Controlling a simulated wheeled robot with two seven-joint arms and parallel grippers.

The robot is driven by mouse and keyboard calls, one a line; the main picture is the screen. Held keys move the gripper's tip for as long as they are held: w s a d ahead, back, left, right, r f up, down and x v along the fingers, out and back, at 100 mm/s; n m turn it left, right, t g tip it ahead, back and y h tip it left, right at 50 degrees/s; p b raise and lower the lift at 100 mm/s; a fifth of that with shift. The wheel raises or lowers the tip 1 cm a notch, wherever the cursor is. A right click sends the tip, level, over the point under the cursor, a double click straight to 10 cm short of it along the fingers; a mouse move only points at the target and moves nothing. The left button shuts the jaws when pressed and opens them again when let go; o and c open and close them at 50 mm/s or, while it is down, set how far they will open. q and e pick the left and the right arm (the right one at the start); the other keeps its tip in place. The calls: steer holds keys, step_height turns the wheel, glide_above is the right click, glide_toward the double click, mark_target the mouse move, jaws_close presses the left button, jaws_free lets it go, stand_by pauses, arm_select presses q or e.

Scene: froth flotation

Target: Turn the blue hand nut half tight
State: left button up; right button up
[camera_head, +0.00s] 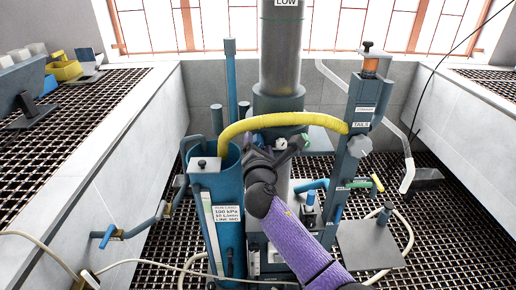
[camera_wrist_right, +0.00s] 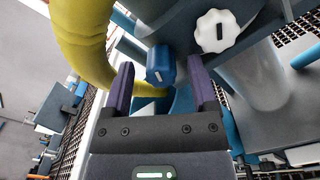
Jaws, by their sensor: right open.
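The blue hand nut (camera_wrist_right: 160,64) shows in the right wrist view as a small blue knob with a pale mark on its face. My right gripper (camera_wrist_right: 161,72) is open, with one purple finger on each side of the nut. I cannot tell whether either finger touches it. In the head view my right gripper (camera_head: 268,152) is at the central column, below the yellow hose, and the nut is hidden there. My left gripper is not in view.
A white lobed knob (camera_wrist_right: 217,31) sits just right of the nut. The thick yellow hose (camera_head: 285,120) arches over my right gripper and runs close on its left in the wrist view. A blue cylinder (camera_head: 228,200) stands left and the TAILS post (camera_head: 361,118) right.

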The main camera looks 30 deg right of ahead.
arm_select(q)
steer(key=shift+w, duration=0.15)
arm_select(e)
steer(key=c, duration=0.9)
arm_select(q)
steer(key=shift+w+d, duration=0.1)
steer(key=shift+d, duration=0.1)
arm_select(e)
jaws_close()
